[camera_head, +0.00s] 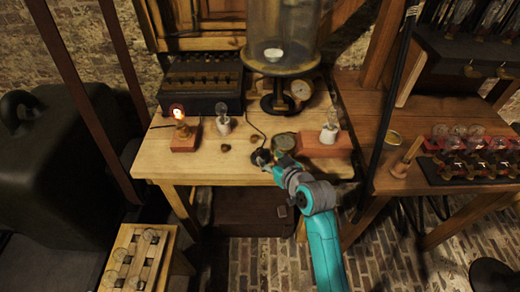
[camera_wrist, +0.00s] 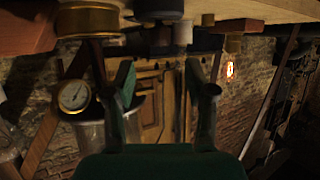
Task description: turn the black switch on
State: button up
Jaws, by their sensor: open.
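My gripper (camera_head: 262,158) is at the front edge of the wooden table, low over its top. In the wrist view my gripper (camera_wrist: 165,90) has its two fingers spread apart, with nothing held between them. A dark round piece (camera_wrist: 158,9) shows at the top of the wrist view, beyond the fingers and apart from them; it may be the black switch. In the head view my gripper covers that spot, so I cannot make out the switch or its position there. Two small brown knobs, one of them a left knob (camera_head: 226,148), sit left of my gripper.
A lit bulb (camera_head: 178,113) stands on a red block at the left. A white-based bulb (camera_head: 329,130) is by a red block (camera_head: 325,146) at the right. A round brass-rimmed piece (camera_head: 285,141) is close to my gripper. A glass jar (camera_head: 281,30) stands behind.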

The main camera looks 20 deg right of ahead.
aim_at(260, 150)
jog(key=x, duration=0.8)
jog(key=shift+w, duration=0.1)
jog(key=shift+a, duration=0.1)
grip_shut()
